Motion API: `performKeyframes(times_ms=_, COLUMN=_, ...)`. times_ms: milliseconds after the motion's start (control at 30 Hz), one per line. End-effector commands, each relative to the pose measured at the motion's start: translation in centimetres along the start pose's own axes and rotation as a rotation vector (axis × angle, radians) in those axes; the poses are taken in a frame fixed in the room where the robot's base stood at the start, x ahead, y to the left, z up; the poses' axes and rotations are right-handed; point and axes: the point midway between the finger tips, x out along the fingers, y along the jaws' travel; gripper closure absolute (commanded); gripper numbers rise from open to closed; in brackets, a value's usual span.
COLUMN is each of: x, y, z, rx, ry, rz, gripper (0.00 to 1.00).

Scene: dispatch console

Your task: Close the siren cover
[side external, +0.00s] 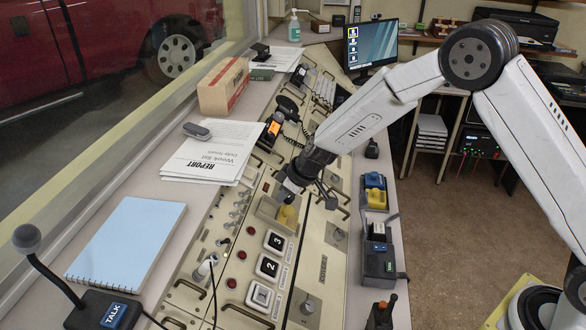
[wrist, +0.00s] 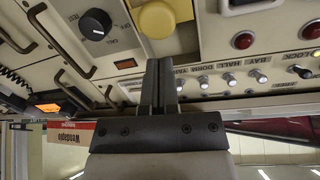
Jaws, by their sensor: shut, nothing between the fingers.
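A yellow round button (side external: 287,214) sits in a raised beige housing (side external: 268,211) on the sloping console. The button also shows at the top of the wrist view (wrist: 157,20). I cannot clearly make out the siren cover as a separate part or read its label. My gripper (side external: 284,191) is low over the console, right beside the housing, at its far side from the camera. In the wrist view my gripper (wrist: 159,65) has its two dark fingers together, empty, with their tips just below the button. Whether they touch the housing cannot be told.
Numbered white buttons (side external: 267,267), red lamps and small toggles surround the housing. Metal handles stick up from the panels. A talk microphone (side external: 40,262), notebook (side external: 127,240), papers (side external: 213,157) and cardboard box (side external: 223,87) lie along the window ledge. A black knob (wrist: 95,24) stands near the button.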

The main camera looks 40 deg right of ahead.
Motion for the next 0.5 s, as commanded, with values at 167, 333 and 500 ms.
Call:
performKeyframes(times_ms=167, x=-0.4, y=-0.1, z=-1.7, rx=-0.004, ry=0.004, rz=0.0, gripper=1.0)
performKeyframes(times_ms=333, x=-1.8, y=0.0, z=-2.5, rx=0.0, ry=0.004, rz=0.001, gripper=1.0)
performKeyframes(times_ms=500, x=-3.9, y=0.0, z=-2.5, rx=-0.001, ry=0.004, rz=0.002, gripper=1.0)
